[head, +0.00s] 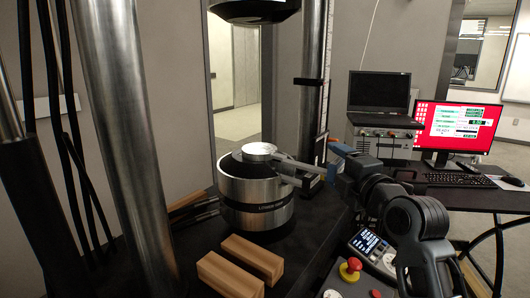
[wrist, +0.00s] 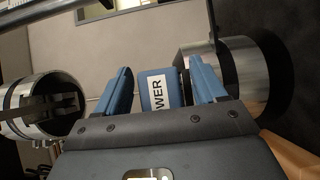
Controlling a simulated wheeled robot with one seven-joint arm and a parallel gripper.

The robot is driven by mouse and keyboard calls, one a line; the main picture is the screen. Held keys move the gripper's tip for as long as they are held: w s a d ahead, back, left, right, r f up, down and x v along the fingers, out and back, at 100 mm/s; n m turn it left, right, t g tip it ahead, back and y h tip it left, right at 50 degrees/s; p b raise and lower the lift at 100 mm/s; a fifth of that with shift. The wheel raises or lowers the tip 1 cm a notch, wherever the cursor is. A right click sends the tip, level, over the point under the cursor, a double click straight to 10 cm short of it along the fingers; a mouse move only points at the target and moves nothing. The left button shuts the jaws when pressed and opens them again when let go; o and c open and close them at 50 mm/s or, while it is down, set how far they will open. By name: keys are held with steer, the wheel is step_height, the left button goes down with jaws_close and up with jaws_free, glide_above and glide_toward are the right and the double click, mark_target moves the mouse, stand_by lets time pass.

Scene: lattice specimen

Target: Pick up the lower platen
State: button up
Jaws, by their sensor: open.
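The lower platen appears as a pale round disc (head: 258,150) on top of the steel cylinder (head: 257,205), with a grey bar reaching right from it. My gripper (head: 335,160) is at the right end of that bar, at about the disc's height. In the wrist view, my gripper (wrist: 160,78) has its two blue fingers apart. A blue block (wrist: 154,90) with a white label, partly readable as "OWER", shows between them, with gaps at both sides. It looks like the bar's handle end, but the join is hidden.
Two wooden blocks (head: 240,263) lie in front of the cylinder. Steel columns (head: 120,140) stand at left, and a dark upper fitting (head: 254,10) hangs above. A control box with a red button (head: 350,270) stands below my arm. A laptop (head: 379,95) and monitor (head: 456,127) are at right.

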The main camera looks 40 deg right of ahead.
jaws_close()
stand_by(0.6)
steer(key=shift+r, duration=0.15)
